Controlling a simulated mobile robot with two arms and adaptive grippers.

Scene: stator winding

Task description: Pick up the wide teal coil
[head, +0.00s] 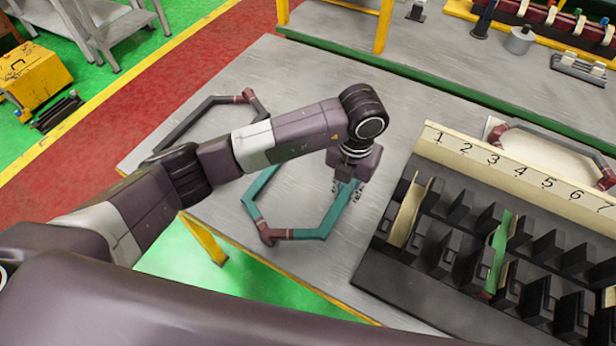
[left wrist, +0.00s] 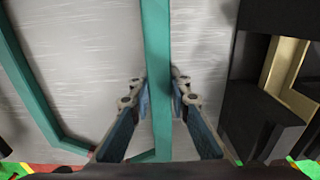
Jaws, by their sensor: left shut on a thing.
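The wide teal coil (head: 311,234) is a six-sided ring with dark red wraps at its ends, lying at the metal table's near edge. My left gripper (head: 347,190) is over its right side, and my arm hides part of the coil's far side. In the left wrist view, the teal bar (left wrist: 157,60) runs between the two fingers of my left gripper (left wrist: 159,88), which are shut on it. Whether the coil is lifted off the table I cannot tell. My right gripper is not in view.
A dark slotted rack (head: 405,262) with a numbered strip (head: 510,168) stands close on the right, holding a cream coil (head: 408,212) and a green coil (head: 497,255). A grey coil (head: 186,122) lies at the far left of the table (head: 290,72).

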